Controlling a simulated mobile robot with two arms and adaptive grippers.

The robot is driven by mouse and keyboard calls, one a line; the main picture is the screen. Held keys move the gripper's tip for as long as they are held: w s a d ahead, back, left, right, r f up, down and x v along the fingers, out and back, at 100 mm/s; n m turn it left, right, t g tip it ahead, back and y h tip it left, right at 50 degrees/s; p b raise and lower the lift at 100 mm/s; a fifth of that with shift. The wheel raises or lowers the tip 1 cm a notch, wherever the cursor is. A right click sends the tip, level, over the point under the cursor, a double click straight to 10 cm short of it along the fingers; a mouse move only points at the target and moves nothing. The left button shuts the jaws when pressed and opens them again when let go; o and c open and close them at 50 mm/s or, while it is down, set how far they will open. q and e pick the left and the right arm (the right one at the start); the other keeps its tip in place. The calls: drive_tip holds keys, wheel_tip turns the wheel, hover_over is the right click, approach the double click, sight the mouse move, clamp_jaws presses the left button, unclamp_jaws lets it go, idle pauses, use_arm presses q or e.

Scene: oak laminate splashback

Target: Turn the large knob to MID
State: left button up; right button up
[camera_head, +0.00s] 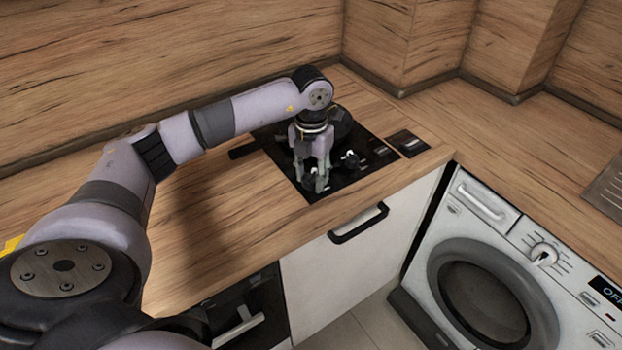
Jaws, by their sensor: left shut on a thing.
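A black cooktop (370,168) is set into the oak counter at the middle of the head view. It has two dark knobs near its front edge. My left gripper (314,183) points down over the front left of the cooktop and is shut on the left knob (308,178). The fingers cover much of that knob, and its pointer and markings are too small to read. The other knob (350,159) stands free to the right. I cannot tell from size which knob is the larger. My right gripper is not in view.
My left arm crosses above the counter (230,217) from the left. A washing machine (490,270) stands at the lower right. A white drawer front with a dark handle (358,222) is below the cooktop. Oak splashback panels (180,50) rise behind.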

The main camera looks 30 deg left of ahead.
sight(311, 173)
use_arm(q)
drive_tip(key=m+b, duration=0.2)
drive_tip(key=m, duration=0.2)
drive_tip(key=shift+m+b, duration=0.55)
drive_tip(key=shift+m, duration=1.15)
drive_tip(key=shift+r, duration=0.1)
drive_tip(key=o, duration=1.2)
drive_tip(key=shift+r, duration=0.15)
wheel_tip(311, 173, up, 12)
drive_tip(key=shift+f, duration=0.2)
